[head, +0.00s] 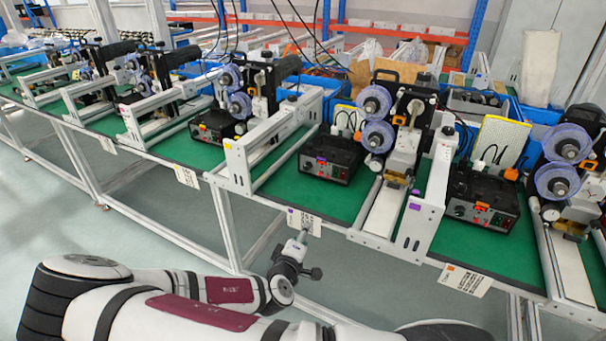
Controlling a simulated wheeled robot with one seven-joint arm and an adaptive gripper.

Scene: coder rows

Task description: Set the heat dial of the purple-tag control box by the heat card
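The purple-tag control box (330,157) is a black box on the green bench top in the middle of the head view. The dial's setting is too small to read. A white card (303,221) hangs on the bench edge below and left of this box; its print is not legible. My gripper (302,238) is at the end of my arm, low in front of the bench near this card, apart from the box. Its fingers are too small to tell open or shut.
Another black control box (483,200) with an orange tag stands to the right, and one (213,125) to the left. White machine frames (425,205) with blue film rolls (377,136) stand between the boxes. Another card (465,280) hangs at the right. The floor before the bench is clear.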

